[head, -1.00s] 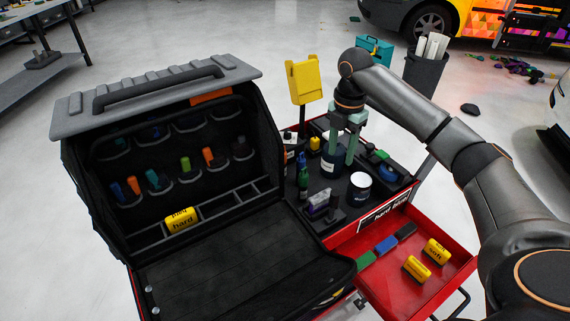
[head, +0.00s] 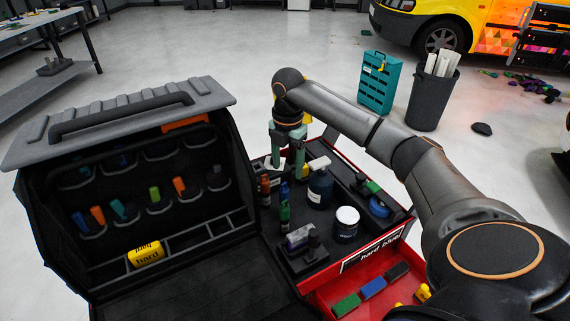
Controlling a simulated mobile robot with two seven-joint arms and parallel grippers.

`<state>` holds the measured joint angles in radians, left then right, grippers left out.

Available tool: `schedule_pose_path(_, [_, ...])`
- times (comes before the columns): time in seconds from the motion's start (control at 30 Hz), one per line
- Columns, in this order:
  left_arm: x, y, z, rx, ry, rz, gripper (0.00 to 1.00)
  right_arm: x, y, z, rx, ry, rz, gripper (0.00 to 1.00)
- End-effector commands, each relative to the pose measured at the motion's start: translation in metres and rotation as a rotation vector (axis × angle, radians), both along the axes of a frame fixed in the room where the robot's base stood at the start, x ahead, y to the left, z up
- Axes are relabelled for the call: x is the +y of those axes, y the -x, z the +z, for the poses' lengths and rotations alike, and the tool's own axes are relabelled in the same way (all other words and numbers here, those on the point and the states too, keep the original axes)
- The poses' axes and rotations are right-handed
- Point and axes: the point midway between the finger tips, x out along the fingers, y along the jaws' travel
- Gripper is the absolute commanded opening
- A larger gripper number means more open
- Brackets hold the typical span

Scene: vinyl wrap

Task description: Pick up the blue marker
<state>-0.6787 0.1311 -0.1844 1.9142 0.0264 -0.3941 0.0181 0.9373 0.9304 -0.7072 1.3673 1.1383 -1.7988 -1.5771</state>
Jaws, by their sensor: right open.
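A slim blue marker (head: 284,190) stands upright near the back of the red cart's dark top, partly hidden behind a green marker (head: 284,216). A brown-orange one (head: 265,189) stands to its left. My right gripper (head: 287,168) points down from above, with its green fingers spread on either side of the space just above and behind the blue marker. It is open and empty. I cannot tell whether a finger touches anything. My left gripper is out of view.
The open black case (head: 240,170) stands close on the left. The red drawer (head: 322,297) is open, holding green, blue and dark blocks.

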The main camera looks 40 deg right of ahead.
Motion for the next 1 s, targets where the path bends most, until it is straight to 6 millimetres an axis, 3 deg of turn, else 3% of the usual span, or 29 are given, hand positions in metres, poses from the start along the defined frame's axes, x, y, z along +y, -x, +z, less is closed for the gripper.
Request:
schedule_pose_path(0.2, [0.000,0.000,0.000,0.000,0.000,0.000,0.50,0.000,0.000,-0.039,0.003,0.000,0.000,0.69])
schedule_pose_path(0.47, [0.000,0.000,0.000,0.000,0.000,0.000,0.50,0.001,-0.001,-0.060,0.002,-0.001,-0.001,0.69])
schedule_pose_path(0.7, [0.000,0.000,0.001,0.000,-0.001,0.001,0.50,0.003,-0.004,-0.094,0.003,0.001,0.000,0.69])
schedule_pose_path(1.0, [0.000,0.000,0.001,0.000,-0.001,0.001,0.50,0.003,-0.004,-0.102,0.001,0.000,0.000,0.69])
